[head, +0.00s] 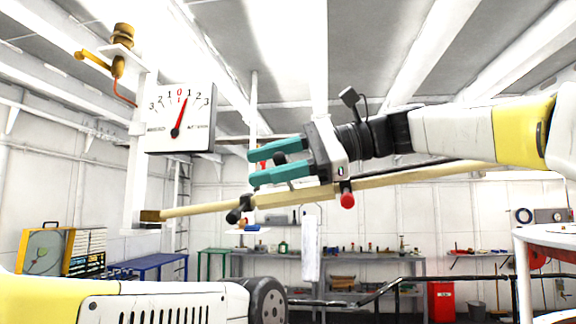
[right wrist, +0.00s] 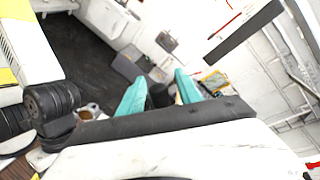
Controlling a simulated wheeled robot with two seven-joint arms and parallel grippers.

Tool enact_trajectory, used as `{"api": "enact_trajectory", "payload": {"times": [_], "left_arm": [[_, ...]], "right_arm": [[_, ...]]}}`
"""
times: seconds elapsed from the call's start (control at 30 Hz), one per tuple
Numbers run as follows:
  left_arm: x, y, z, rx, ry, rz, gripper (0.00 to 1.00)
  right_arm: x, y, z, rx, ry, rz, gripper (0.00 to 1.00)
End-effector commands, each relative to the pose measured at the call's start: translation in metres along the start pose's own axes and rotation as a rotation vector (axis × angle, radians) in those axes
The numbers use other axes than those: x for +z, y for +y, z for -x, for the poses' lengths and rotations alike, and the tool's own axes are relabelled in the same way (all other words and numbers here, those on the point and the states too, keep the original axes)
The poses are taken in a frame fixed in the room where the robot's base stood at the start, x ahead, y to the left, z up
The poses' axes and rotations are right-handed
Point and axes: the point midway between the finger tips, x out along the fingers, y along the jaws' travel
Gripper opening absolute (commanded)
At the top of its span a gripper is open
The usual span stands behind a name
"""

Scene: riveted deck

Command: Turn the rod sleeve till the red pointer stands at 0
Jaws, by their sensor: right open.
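The white gauge (head: 201,112) hangs at the upper left in the head view. Its red pointer (head: 182,113) leans right of the red 0, close to the 1. Below it, a pale rod (head: 195,208) runs from a bracket on the post toward the right. A thicker sleeve (head: 295,195) sits on the rod, with a black knob (head: 238,212) and a red knob (head: 347,200) near its ends. My right gripper (head: 252,166) is open just above the sleeve, apparently not holding it. Its teal fingers also show in the right wrist view (right wrist: 158,90). My left gripper is out of view.
A white post (head: 140,180) carries the gauge and a brass fitting (head: 122,40). My left arm fills the bottom left. Benches with small items (head: 330,256) stand far back, with a red bin (head: 441,300). A white-framed table (head: 545,232) is at right.

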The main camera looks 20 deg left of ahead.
Motion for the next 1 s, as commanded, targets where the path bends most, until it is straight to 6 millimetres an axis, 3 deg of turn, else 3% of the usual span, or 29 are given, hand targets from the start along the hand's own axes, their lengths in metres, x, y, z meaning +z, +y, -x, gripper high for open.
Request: {"api": "enact_trajectory", "payload": {"times": [0.3, 0.5, 1.0], "left_arm": [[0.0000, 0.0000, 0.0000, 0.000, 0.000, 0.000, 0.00], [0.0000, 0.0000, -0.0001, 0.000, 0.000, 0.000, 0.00], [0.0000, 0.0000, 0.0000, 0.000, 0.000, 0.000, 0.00]], "right_arm": [[-0.0002, 0.0000, -0.0032, 0.000, 0.001, 0.000, 0.39], [-0.0002, 0.0000, -0.0031, 0.000, 0.001, 0.000, 0.00], [-0.0001, 0.0000, -0.0029, 0.000, 0.001, 0.000, 0.00]]}}
